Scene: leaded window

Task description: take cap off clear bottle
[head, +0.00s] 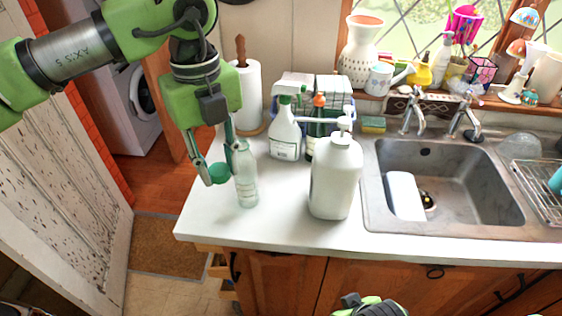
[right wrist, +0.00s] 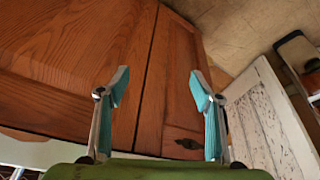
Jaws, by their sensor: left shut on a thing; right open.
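The clear bottle (head: 247,180) stands upright near the left end of the white counter in the head view. My left gripper (head: 219,172) hangs just left of the bottle, shut on a round green cap (head: 218,174). The cap is apart from the bottle's top, lower and to the left. The bottle's neck is partly hidden by a finger. My right gripper (right wrist: 158,90) is open and empty in the right wrist view, facing brown cabinet doors. Only part of my right arm shows at the bottom of the head view.
A large white pump bottle (head: 336,180) stands right of the clear bottle. A spray bottle (head: 285,135) and a paper towel roll (head: 248,95) are behind. The sink (head: 455,165) is at the right. The counter's front left corner is clear.

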